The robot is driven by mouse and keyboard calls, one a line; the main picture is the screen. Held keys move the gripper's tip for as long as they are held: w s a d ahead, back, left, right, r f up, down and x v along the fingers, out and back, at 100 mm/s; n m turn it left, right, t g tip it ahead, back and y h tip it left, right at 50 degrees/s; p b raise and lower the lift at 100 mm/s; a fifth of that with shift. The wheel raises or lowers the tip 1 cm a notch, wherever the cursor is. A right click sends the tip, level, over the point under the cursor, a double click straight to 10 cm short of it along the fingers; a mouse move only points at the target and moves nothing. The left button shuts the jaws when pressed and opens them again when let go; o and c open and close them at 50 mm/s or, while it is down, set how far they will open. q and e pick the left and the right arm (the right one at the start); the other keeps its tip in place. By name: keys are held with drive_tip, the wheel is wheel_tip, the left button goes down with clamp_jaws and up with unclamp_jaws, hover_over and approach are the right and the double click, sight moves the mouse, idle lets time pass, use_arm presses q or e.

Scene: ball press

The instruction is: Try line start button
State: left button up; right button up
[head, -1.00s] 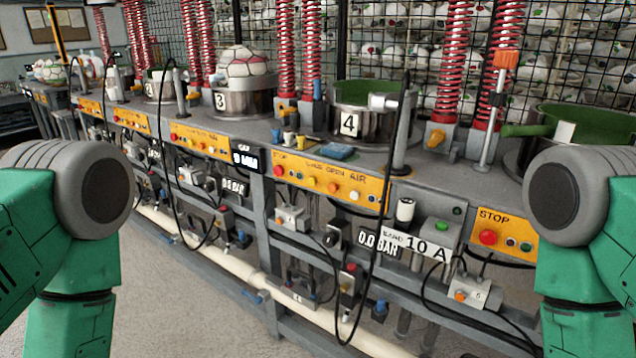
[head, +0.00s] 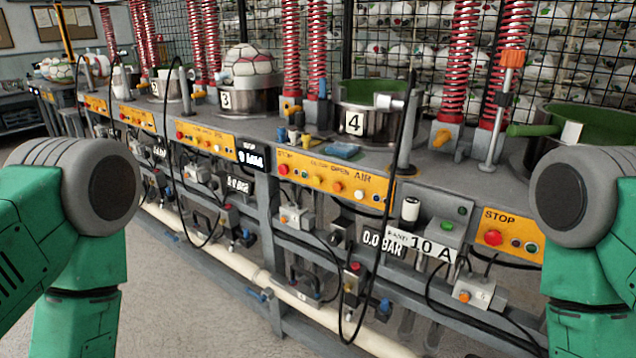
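Several buttons could be the line start button; none carries a readable start label. A green button (head: 447,225) sits on a small grey box (head: 437,238) right of centre, above a plate reading 10 A. A yellow panel (head: 333,180) marked STOP, OPEN and AIR has a red button and several smaller coloured ones. Another yellow STOP panel (head: 511,227) at the right has a red button (head: 493,237) and small dark ones, partly hidden by my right arm. Only my green and grey arm links show at both sides; neither gripper is in view.
A grey bench with numbered metal pots, such as pot 4 (head: 353,122), and red springs (head: 459,62) runs across the view. A ball (head: 249,66) sits on pot 3. Black hoses and pale pipes (head: 235,262) hang below. Grey floor (head: 190,320) is clear in front.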

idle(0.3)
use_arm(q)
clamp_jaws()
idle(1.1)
